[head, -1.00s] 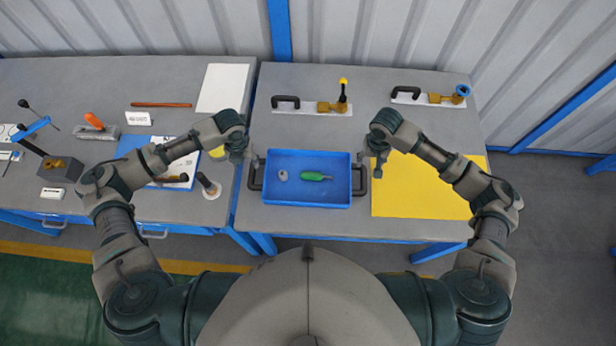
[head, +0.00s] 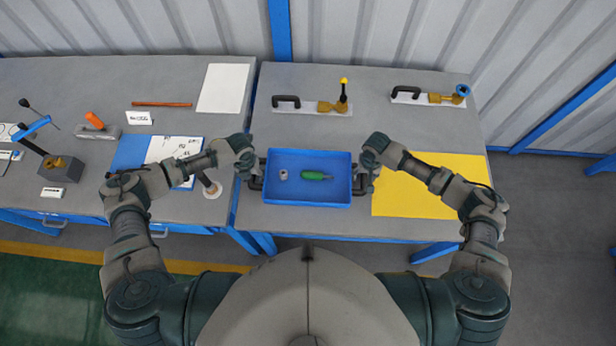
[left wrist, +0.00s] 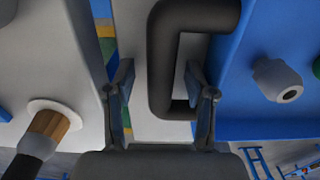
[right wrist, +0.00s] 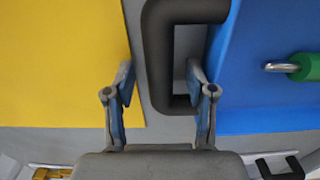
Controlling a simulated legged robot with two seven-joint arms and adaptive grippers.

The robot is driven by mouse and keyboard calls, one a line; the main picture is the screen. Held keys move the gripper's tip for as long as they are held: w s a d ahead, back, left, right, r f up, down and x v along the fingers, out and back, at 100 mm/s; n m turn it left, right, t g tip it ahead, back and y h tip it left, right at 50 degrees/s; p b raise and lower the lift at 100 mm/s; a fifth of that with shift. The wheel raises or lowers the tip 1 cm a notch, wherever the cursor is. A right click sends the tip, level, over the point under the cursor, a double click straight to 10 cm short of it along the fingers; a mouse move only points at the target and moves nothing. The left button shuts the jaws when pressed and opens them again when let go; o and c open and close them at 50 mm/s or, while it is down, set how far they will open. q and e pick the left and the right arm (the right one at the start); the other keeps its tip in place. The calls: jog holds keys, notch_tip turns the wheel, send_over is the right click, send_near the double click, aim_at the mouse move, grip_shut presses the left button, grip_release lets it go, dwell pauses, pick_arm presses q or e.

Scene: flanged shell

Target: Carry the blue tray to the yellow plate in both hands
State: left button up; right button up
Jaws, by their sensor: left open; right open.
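The blue tray (head: 308,194) sits flat on the right workbench, with a black handle at each side. In it lie a small grey ring-like part (head: 283,174) and a green-handled tool (head: 316,175). My left gripper (head: 254,174) is open at the tray's left handle; in the left wrist view the handle (left wrist: 161,75) stands between its spread fingers. My right gripper (head: 367,176) is open at the right handle; in the right wrist view that handle (right wrist: 158,75) also stands between the fingers. The yellow plate (head: 405,204) lies flat just right of the tray, partly hidden by my right arm.
Behind the tray, two white bases with black handles and brass fittings (head: 325,107) (head: 447,97) stand at the back. The left bench (head: 75,85) holds a white sheet (head: 223,88), a clamp block (head: 62,168) and papers. Bench between tray and back fixtures is clear.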

pick_arm(q)
jog(key=shift+a, duration=0.1)
grip_shut()
pick_arm(e)
grip_shut()
pick_arm(q)
jog(key=shift+r, duration=0.15)
pick_arm(e)
jog(key=shift+r, duration=0.15)
